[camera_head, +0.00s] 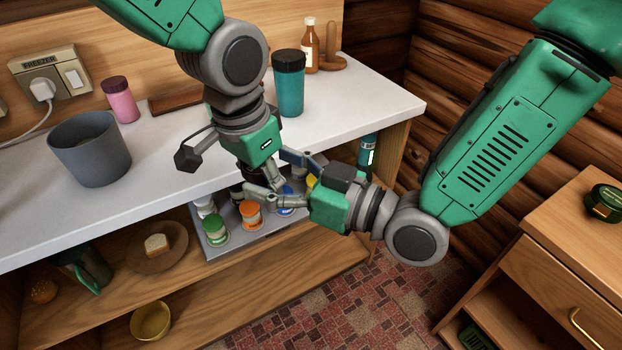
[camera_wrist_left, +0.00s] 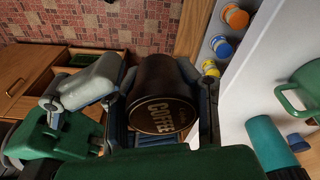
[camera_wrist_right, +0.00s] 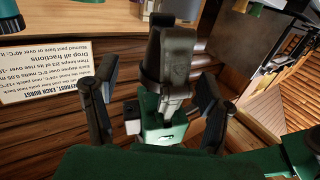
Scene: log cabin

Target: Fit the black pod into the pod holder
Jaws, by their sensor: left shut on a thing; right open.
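The pod holder (camera_head: 262,232) is a grey tray under the white counter in the head view, with pods lidded in green, orange, blue and yellow. My left gripper (camera_head: 258,172) is above the tray's back part. In the left wrist view it is shut on a dark, round pod marked COFFEE (camera_wrist_left: 160,95). The grippers largely hide this pod in the head view. My right gripper (camera_head: 287,182) is close beside the left one. In the right wrist view its fingers (camera_wrist_right: 158,75) are apart, with parts of my left arm between them; I cannot tell whether they touch.
A grey pot (camera_head: 90,150), a teal cup (camera_head: 289,85) and a brown bottle (camera_head: 310,48) stand on the counter (camera_head: 150,165). A wooden shelf below holds a plate of bread (camera_head: 158,247) and a yellow bowl (camera_head: 151,320). A drawer cabinet (camera_head: 560,240) stands at right.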

